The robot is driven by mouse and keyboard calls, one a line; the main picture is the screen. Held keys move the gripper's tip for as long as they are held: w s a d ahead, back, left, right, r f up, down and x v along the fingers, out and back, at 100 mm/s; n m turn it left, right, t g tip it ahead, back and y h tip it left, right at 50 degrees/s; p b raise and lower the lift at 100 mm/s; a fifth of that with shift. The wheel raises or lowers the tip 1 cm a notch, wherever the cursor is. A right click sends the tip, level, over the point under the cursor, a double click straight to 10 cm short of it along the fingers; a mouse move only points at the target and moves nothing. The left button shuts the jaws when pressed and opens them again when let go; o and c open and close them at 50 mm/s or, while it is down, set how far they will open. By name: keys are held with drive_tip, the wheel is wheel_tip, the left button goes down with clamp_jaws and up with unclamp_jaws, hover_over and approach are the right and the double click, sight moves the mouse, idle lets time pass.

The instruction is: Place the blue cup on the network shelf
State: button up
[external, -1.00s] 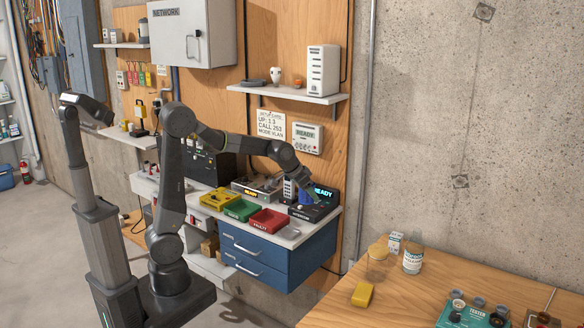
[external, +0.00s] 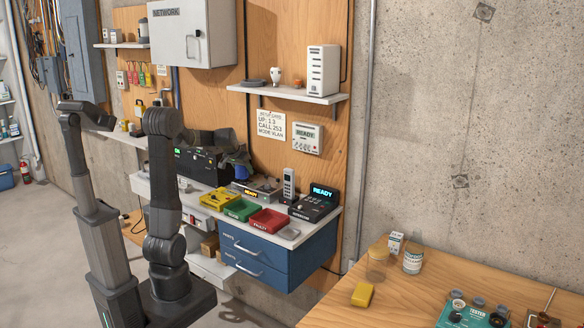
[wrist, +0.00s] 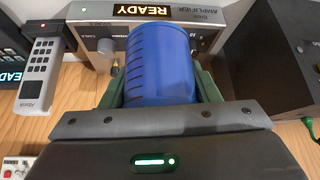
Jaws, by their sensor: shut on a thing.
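The blue cup (wrist: 160,55) fills the middle of the wrist view, with ridges along its side. My gripper (wrist: 160,86) is shut on it, with a green finger on each side. A white wall shelf (external: 262,91) holds a white router-like box (external: 322,70), a small white item and a dark flat item. It is up and to the right of my gripper. I see no label on this shelf.
A cabinet marked NETWORK (external: 190,30) hangs left of the shelf. Below are the amplifier (wrist: 160,32), a handset (wrist: 37,75), a READY display box (external: 317,203) and yellow, green and red trays (external: 268,221). The shelf's front left part looks clear.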

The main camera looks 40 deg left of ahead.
drive_tip(key=s+a+f+n+y+b, duration=0.15)
drive_tip(key=s+a, duration=0.25)
drive_tip(key=a, duration=0.5)
drive_tip(key=s+a+r+n+y+p, duration=0.1)
drive_tip(key=s+a+n, duration=0.25)
drive_tip(key=a, duration=0.65)
drive_tip(key=shift+m+g, duration=0.4)
drive_tip(key=shift+g, duration=0.1)
drive_tip(key=f, duration=0.6)
drive_tip(key=shift+s+a+f, duration=0.1)
drive_tip(key=shift+s+f, duration=0.1)
drive_tip(key=shift+s, duration=0.1)
drive_tip(key=shift+f+b, duration=0.35)
drive_tip(key=shift+f, duration=1.65)
drive_tip(key=shift+f, duration=0.2)
drive_tip(key=o, duration=1)
drive_tip(key=shift+o, duration=0.2)
drive_tip(key=shift+r, duration=0.15)
drive_tip(key=shift+r, duration=0.2)
drive_tip(key=v, duration=1.1)
drive_tip(key=shift+s+r, duration=0.3)
